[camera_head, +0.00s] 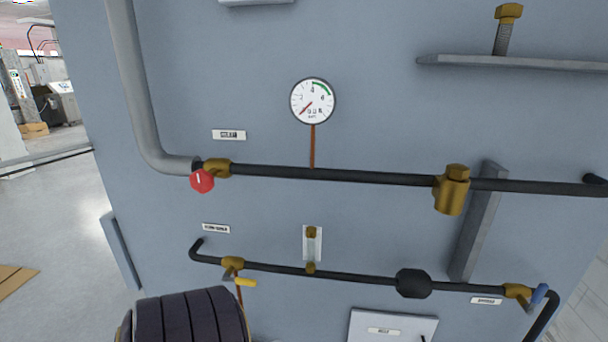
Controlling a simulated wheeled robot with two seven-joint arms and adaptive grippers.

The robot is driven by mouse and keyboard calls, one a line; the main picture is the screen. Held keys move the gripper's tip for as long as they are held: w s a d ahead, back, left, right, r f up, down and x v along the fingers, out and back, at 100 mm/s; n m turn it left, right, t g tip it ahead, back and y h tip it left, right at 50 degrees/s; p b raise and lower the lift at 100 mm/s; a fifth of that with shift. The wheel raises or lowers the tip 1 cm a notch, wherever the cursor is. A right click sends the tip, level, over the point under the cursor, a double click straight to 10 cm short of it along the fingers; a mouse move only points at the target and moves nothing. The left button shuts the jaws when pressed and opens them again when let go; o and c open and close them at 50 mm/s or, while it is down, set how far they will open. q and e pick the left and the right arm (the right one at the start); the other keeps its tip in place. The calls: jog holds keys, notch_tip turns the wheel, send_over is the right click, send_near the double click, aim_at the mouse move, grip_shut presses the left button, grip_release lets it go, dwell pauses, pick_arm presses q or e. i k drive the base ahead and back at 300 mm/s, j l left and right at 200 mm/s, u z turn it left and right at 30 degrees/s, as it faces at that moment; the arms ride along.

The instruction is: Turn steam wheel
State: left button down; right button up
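The steam wheel is a small red round knob (202,182) with a white mark on its face. It sits at the left end of the upper black pipe, beside a brass valve body (217,168), where the thick grey pipe (134,110) comes down and bends in. A small label (229,135) above it appears to read STEAM. Neither of my grippers shows in the head view, and nothing touches the red wheel.
A round gauge (312,101) stands above the upper pipe (340,176). The lower pipe has a yellow-handled valve (233,264) and a blue-handled valve (518,291). A dark ribbed rounded shape (190,318) fills the bottom left; I cannot tell what it is. A shelf (520,63) juts out at upper right.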

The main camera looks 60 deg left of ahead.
aim_at(201, 181)
jog(key=u, duration=2.65)
